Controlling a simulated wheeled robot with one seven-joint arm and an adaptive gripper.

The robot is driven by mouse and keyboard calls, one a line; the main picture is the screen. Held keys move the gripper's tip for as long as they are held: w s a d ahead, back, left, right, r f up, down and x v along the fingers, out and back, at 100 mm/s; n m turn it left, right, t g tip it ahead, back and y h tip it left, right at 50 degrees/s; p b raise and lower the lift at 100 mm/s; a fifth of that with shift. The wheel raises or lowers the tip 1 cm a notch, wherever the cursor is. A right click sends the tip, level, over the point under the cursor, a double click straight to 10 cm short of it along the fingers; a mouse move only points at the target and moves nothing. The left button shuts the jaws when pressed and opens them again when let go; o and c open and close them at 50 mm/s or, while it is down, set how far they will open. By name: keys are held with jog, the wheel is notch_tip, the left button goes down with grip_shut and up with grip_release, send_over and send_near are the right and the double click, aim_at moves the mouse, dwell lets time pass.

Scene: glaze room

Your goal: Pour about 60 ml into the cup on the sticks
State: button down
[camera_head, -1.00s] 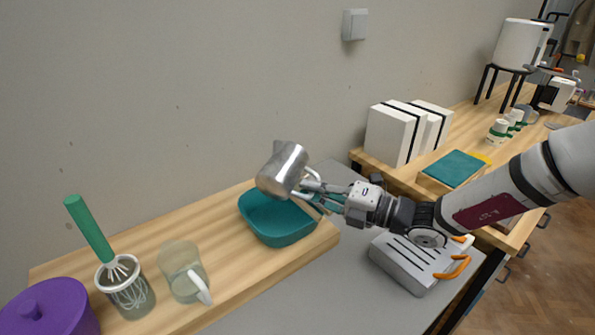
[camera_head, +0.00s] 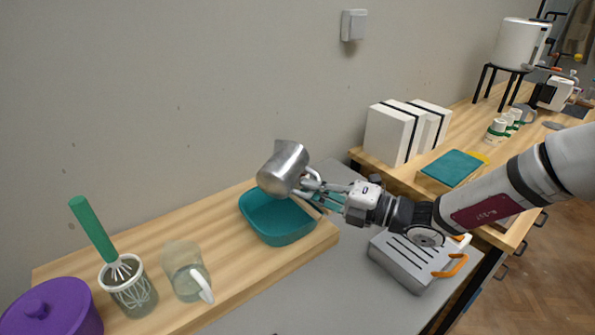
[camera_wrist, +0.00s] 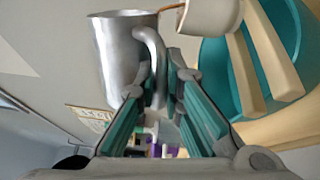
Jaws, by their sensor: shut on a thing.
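My gripper (camera_wrist: 160,100) is shut on the handle of a shiny metal pitcher (camera_head: 284,168), which it holds tilted above the teal basin (camera_head: 272,228). The pitcher also shows in the wrist view (camera_wrist: 122,55). There, a white cup (camera_wrist: 212,16) is beside the pitcher's rim, partly cut off by the top edge. A thin brown streak runs between the pitcher's rim and the cup, as of liquid. Two pale wooden sticks (camera_wrist: 268,50) lie under the cup, across the basin. The cup is hidden in the head view, and its inside and liquid level cannot be seen.
On the wooden board left of the basin stand a clear jug (camera_head: 187,272), a container with a green-handled whisk (camera_head: 128,285) and a purple lidded pot (camera_head: 50,310). A grey slotted box (camera_head: 410,262) with orange handles is below my arm. White blocks (camera_head: 398,133) stand behind.

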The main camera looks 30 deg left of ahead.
jog(key=shift+r, duration=0.1)
dwell(0.4)
jog(key=f+n+b, duration=0.1)
jog(key=b, duration=0.1)
jog(key=shift+s+f+b, duration=0.1)
jog(key=shift+s+b, duration=0.05)
jog(key=shift+b, duration=0.15)
jog(key=shift+f+n+p, duration=0.1)
jog(key=shift+n+p, duration=0.4)
jog(key=shift+n, duration=0.5)
jog(key=shift+w+r+n+t+p, duration=0.3)
jog(key=shift+r+n+p, duration=0.25)
jog(key=shift+n, duration=0.25)
jog(key=shift+f+n, duration=0.15)
jog(key=shift+n, duration=0.25)
jog(key=shift+w, duration=0.1)
